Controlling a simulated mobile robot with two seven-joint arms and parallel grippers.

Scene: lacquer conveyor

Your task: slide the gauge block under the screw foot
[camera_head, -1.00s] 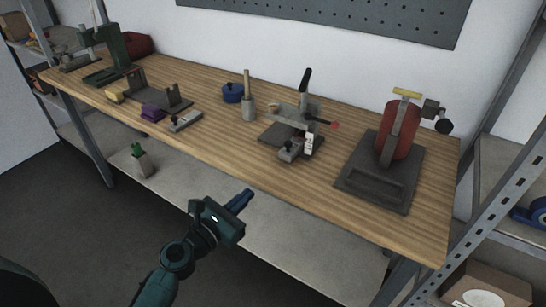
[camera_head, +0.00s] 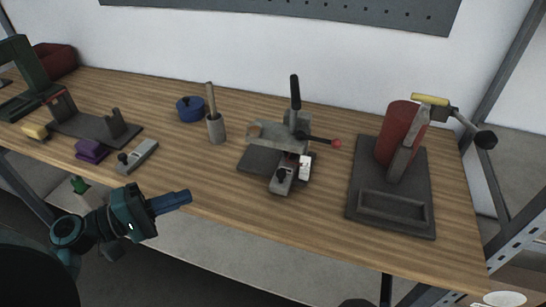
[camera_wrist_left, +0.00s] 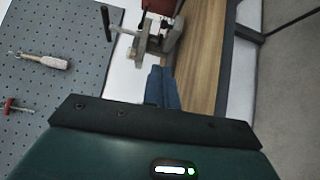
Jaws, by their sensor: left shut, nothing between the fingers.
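My left gripper (camera_head: 186,198) is shut and empty, above the front edge of the bench at left of centre. Its closed blue fingers also show in the left wrist view (camera_wrist_left: 162,86). A grey fixture (camera_head: 262,160) with an upright black handle and a red-tipped lever stands at mid-bench, apart from the gripper. A small white piece (camera_head: 304,167) is at its front right, beside a grey block with a black knob (camera_head: 283,180). A similar grey block with a knob (camera_head: 138,156) lies farther left. I cannot tell for certain which part is the gauge block or the screw foot. My right gripper is not in view.
A red cylinder (camera_head: 397,132) on a dark base (camera_head: 366,203) stands at right. A blue pot (camera_head: 190,110), a grey cup with a rod (camera_head: 216,130), a purple block (camera_head: 91,150) and a yellow block (camera_head: 35,131) are on the bench. The front middle wood is clear.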

